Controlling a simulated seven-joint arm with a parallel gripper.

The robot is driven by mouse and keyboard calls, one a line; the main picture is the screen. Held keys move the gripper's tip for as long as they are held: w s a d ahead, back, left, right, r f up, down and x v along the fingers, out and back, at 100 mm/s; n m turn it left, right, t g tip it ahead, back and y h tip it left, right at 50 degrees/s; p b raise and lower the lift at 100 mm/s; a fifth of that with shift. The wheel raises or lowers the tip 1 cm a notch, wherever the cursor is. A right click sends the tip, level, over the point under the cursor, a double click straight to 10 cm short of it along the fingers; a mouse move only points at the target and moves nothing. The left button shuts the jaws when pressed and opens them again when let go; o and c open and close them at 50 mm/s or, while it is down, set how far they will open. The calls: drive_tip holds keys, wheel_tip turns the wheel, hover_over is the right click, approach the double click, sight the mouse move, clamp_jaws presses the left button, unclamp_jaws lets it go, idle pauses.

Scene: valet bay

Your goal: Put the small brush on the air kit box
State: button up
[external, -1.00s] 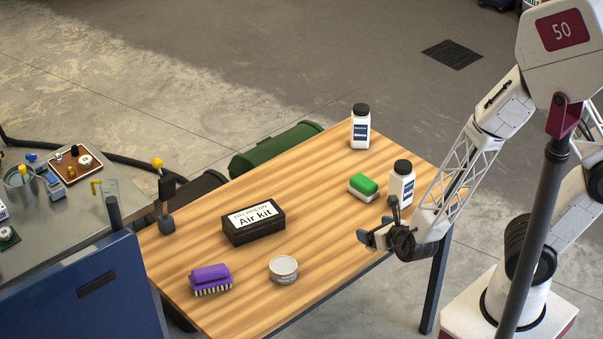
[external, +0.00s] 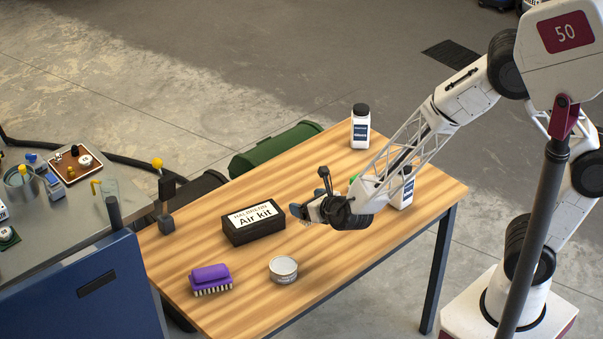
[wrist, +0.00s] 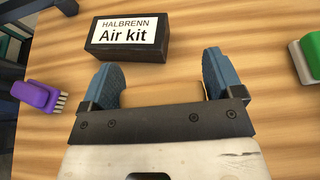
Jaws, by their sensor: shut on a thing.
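The black air kit box (external: 254,229), with a white label on top, lies on the wooden table; in the wrist view the box (wrist: 127,38) is just beyond my fingertips. My gripper (external: 299,215) is in the air to the right of the box. In the wrist view its blue fingers (wrist: 160,85) stand apart, shut on a tan, wood-coloured thing (wrist: 165,94) that blends with the table; I cannot tell whether it is the small brush. A purple brush (external: 210,275) with pale bristles stands at the table's front left; it also shows in the wrist view (wrist: 35,94).
A round tin (external: 284,267) stands in front of the box. A green and white block (wrist: 308,58) and a white bottle (external: 404,190) are partly hidden behind my arm. Another bottle (external: 360,130) stands at the back. A yellow-knobbed lever (external: 166,195) is at the left edge.

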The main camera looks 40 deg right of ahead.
drive_tip(key=shift+w+a+r, duration=0.2)
drive_tip(key=shift+w+a, duration=0.1)
drive_tip(key=shift+w, duration=0.2)
drive_tip(key=shift+w+a+r, duration=0.15)
drive_tip(key=shift+w+a, duration=0.1)
drive_tip(key=shift+w, duration=0.25)
drive_tip(key=shift+w, duration=0.15)
hover_over(250, 212)
drive_tip(key=shift+s+d+f, duration=0.2)
drive_tip(key=shift+s+f, duration=0.15)
drive_tip(key=shift+f, duration=0.35)
drive_tip(key=shift+w, duration=0.1)
drive_tip(key=shift+w+a, duration=0.15)
drive_tip(key=shift+w, duration=0.1)
drive_tip(key=shift+f, duration=1.8)
drive_tip(key=shift+f, duration=0.15)
